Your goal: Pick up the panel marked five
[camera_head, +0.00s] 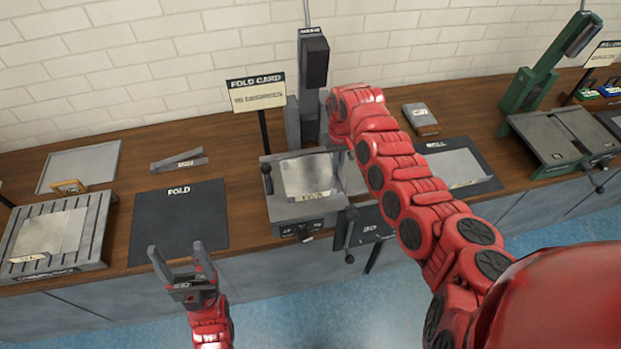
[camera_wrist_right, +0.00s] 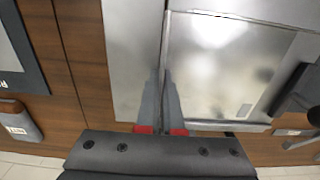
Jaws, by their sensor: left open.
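A pale metal panel (camera_head: 308,177) lies on the grey fold machine (camera_head: 302,212) in the head view; its small label is too blurred to read. In the right wrist view a shiny panel (camera_wrist_right: 222,65) lies flat on a metal bed. My right gripper (camera_wrist_right: 161,75) points down at its left edge, fingers close together; whether they grip the edge is unclear. In the head view my right arm hides that gripper. Another labelled sheet (camera_head: 48,232) lies on the slatted rack (camera_head: 88,245) at left. My left gripper (camera_head: 174,246) is open and empty before the bench's front edge.
A dark mat marked FOLD (camera_head: 180,225) lies bare between rack and machine. A grey tray (camera_head: 80,165) and a small metal piece (camera_head: 180,160) lie behind. A sign (camera_head: 256,92) stands beside the machine's column (camera_head: 312,70). A green machine (camera_head: 560,140) stands at right.

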